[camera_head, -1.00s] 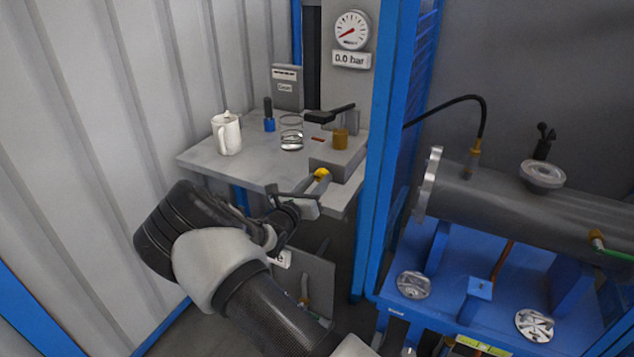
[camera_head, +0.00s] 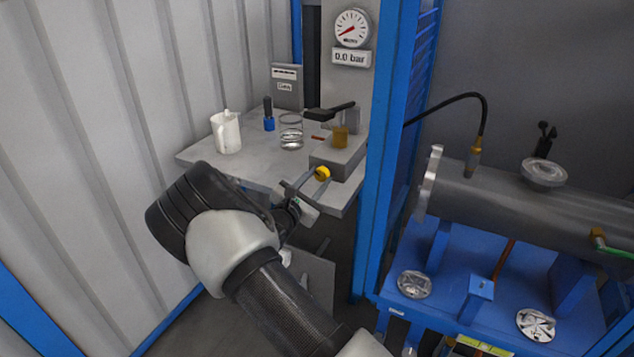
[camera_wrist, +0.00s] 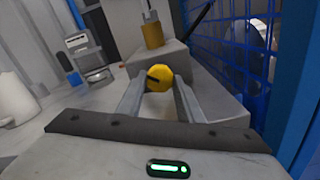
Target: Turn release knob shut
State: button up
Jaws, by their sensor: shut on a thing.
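The release knob is a round yellow knob (camera_head: 322,173) on the front of a grey pump block (camera_head: 338,158) at the right side of the grey table. In the wrist view the knob (camera_wrist: 160,78), with a dark mark on its face, sits between the tips of my two fingers. My gripper (camera_head: 312,182) is shut on the knob, one finger on each side. My gripper (camera_wrist: 160,88) points toward the block, with the fingers reaching forward. The knob's underside and shaft are hidden.
A pressure gauge (camera_head: 352,28) above reads 0.0 bar. A black pump lever (camera_head: 330,112) is above the block. A blue post (camera_head: 385,150) rises close on the right.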

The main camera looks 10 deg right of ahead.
jog(key=shift+f+m, duration=0.1)
jog(key=shift+m, duration=0.5)
jog(key=o, duration=1.1)
jog(key=shift+c, duration=0.2)
